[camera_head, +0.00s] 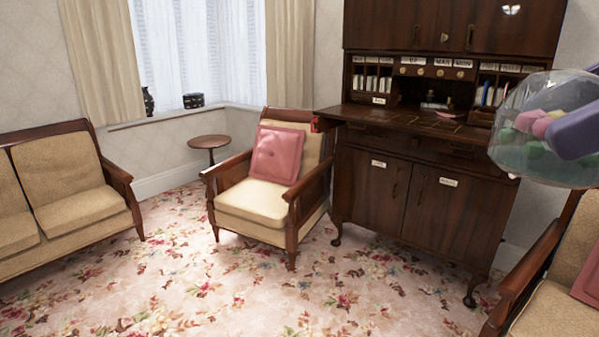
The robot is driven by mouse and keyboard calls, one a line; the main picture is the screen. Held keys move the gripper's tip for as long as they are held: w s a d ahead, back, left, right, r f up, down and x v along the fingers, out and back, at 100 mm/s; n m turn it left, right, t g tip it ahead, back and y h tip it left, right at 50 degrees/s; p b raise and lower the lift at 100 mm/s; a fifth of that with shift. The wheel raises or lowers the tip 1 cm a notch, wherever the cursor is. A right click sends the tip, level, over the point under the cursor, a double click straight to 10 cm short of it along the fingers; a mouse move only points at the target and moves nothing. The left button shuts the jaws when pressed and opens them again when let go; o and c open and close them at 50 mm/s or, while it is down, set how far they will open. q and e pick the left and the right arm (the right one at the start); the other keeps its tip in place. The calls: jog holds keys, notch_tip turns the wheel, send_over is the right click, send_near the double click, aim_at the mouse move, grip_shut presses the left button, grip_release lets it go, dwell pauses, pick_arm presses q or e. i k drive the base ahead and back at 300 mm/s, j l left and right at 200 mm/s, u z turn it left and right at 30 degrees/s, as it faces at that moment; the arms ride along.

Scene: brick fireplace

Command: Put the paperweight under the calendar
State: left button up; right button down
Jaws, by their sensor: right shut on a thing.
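The paperweight (515,148) is a clear glass dome with pink, green and yellow shapes inside. It is large and close at the right edge of the head view, and its right part is cut off. My right gripper (572,132), blue-purple, comes in from the right edge and is shut on the paperweight, holding it up in the air in front of the bureau. No calendar can be made out for sure. A small dark box-like object (193,100) on the windowsill is too small to identify. My left gripper is out of view.
A dark wooden bureau (370,200) with an open writing shelf stands at the back right. An armchair (255,203) with a pink cushion (277,154) is left of it, beside a small round table (208,141). A sofa (70,212) is left. The floral carpet (200,285) is clear.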

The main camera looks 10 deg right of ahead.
aim_at(404, 111)
jog(key=i+l+z, duration=0.75)
jog(key=i+l, duration=0.15)
jog(key=i, duration=0.15)
jog(key=i+l+z, duration=0.25)
jog(key=i+z, duration=0.15)
jog(key=i, duration=0.15)
jog(key=i+j+u, duration=0.25)
jog(key=i+u, duration=0.7)
jog(key=i+l+u, duration=0.15)
jog(key=i+u, duration=0.3)
jog(key=i, duration=0.25)
jog(key=i+j+z, duration=0.35)
jog(key=i, duration=0.25)
jog(key=i+j+z, duration=0.35)
jog(key=i, duration=0.25)
